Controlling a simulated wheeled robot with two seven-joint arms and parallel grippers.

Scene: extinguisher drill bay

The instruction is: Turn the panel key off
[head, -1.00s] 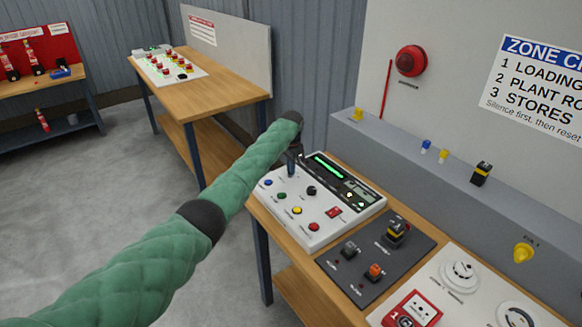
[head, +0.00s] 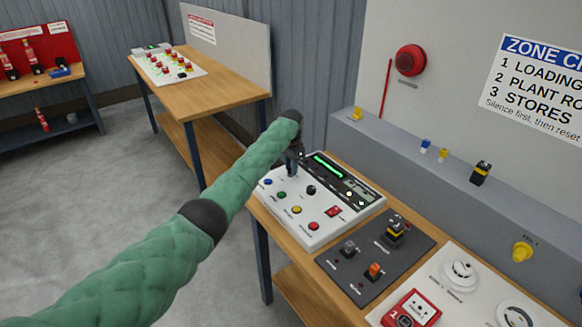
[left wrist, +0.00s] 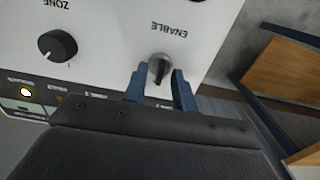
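The white control panel (head: 325,235) stands on the wooden bench at centre right, with a green-lit display strip. The panel key (left wrist: 159,68) is a small grey and dark switch beside the "ENABLE" label in the left wrist view. My left gripper (left wrist: 160,82) points down at the panel, its two blue fingers apart, one on each side of the key. I see no clear grip on the key. In the head view my left gripper (head: 292,168) is at the panel's far left corner and hides the key. My right gripper is not in view.
A black zone knob (left wrist: 57,46) sits beside the key. Coloured buttons, such as a red one (head: 314,226), line the panel front. A dark switch plate (head: 345,283) and a white detector board (head: 445,282) lie nearer. A grey ledge (head: 450,190) runs behind.

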